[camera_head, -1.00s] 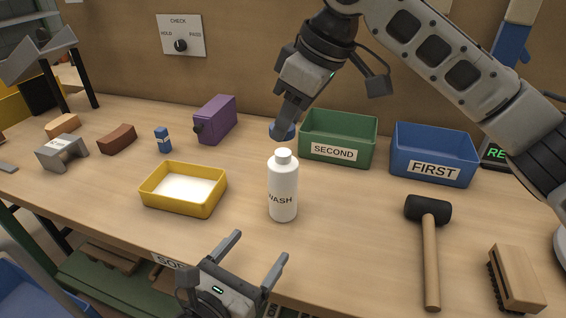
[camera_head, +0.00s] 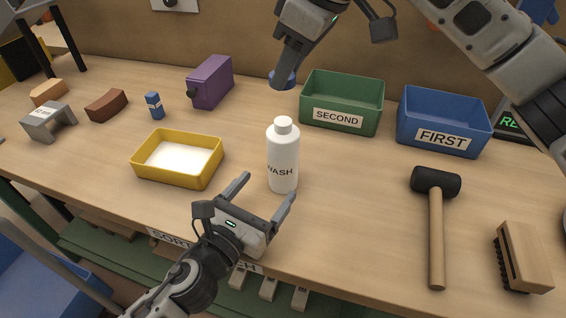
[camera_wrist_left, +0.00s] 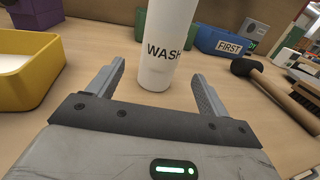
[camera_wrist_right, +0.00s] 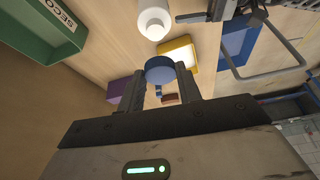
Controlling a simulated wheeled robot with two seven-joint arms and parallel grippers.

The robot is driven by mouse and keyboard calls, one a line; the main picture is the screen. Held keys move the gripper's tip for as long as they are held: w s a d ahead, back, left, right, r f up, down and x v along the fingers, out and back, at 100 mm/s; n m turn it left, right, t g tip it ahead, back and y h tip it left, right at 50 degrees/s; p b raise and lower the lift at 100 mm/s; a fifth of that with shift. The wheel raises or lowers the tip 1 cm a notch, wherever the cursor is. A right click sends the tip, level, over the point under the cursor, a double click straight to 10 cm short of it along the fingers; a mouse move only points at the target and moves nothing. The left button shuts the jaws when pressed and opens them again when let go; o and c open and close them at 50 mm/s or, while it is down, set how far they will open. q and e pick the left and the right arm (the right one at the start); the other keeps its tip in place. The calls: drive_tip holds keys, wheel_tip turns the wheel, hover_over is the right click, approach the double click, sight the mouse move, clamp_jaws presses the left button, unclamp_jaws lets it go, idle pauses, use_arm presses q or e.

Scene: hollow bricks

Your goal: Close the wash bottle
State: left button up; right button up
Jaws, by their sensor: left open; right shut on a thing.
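The white wash bottle (camera_head: 283,162) stands upright on the bench, with a white neck on top and part of its WASH label showing. In the left wrist view the bottle (camera_wrist_left: 163,45) is just beyond and between the fingertips. My left gripper (camera_head: 264,187) is open in front of the bottle, its fingers not touching it as far as I can see. My right gripper (camera_wrist_right: 168,75) is shut on a blue round cap (camera_wrist_right: 160,69). In the head view the blue cap (camera_head: 283,83) is above and behind the bottle, left of the green bin.
A yellow tray (camera_head: 145,176) with a white inside is left of the bottle. A green SECOND bin (camera_head: 342,95) and blue FIRST bin (camera_head: 440,120) stand behind. A mallet (camera_head: 437,230) and brush (camera_head: 525,257) lie right. A purple box (camera_head: 210,82) is at back left.

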use_arm(q)
drive_tip(key=x, duration=0.9)
drive_tip(key=shift+w+d, duration=0.1)
drive_tip(key=c, duration=1.4)
drive_tip(key=shift+c, duration=0.4)
use_arm(e)
drive_tip(key=shift+f, duration=0.1)
hover_over(284, 122)
drive_tip(key=shift+s+d+f, duration=0.1)
drive_tip(key=shift+d+f, duration=0.15)
drive_tip(key=shift+f, duration=0.95)
drive_tip(key=shift+s+d+f, duration=0.1)
drive_tip(key=shift+d+f, duration=0.1)
drive_tip(key=shift+f, duration=1)
use_arm(q)
drive_tip(key=shift+f, duration=0.1)
use_arm(e)
drive_tip(key=shift+w, duration=0.1)
drive_tip(key=shift+f, duration=0.85)
drive_tip(key=shift+f, duration=0.6)
